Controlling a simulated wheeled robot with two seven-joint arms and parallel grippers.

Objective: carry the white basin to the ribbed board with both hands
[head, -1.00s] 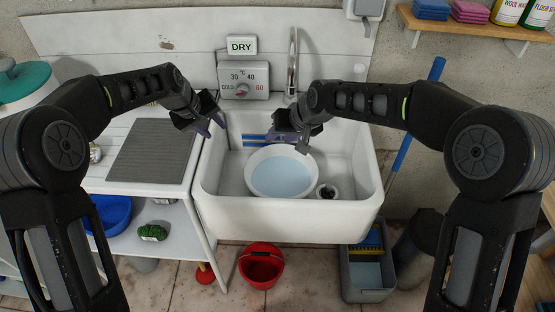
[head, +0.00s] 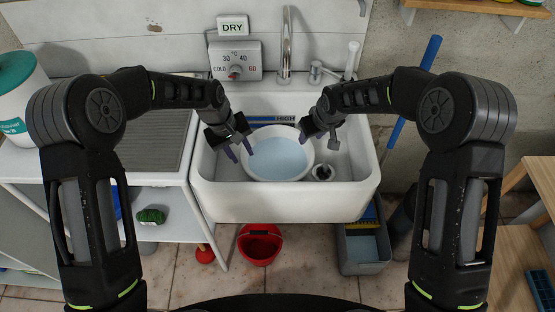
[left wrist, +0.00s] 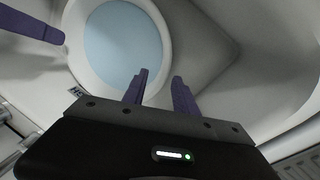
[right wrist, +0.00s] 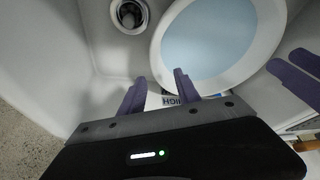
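The white basin (head: 278,180) stands in the sink with pale blue liquid in it. Its round rim also shows in the left wrist view (left wrist: 74,42) and the right wrist view (right wrist: 271,40). My left gripper (head: 240,152) is open and empty, by the basin's left rim. My right gripper (head: 318,141) is open and empty, by the right rim toward the back. Neither gripper has the rim between its fingers; I cannot tell their exact height above it. The grey ribbed board (head: 155,142) lies on the counter left of the sink, partly hidden by my left arm.
The white sink (head: 285,206) has raised walls around the basin. A drain (head: 322,172) lies right of the basin. A tap (head: 286,45) and temperature dial (head: 236,62) are behind. A red bucket (head: 260,246) and grey bucket (head: 362,250) stand on the floor.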

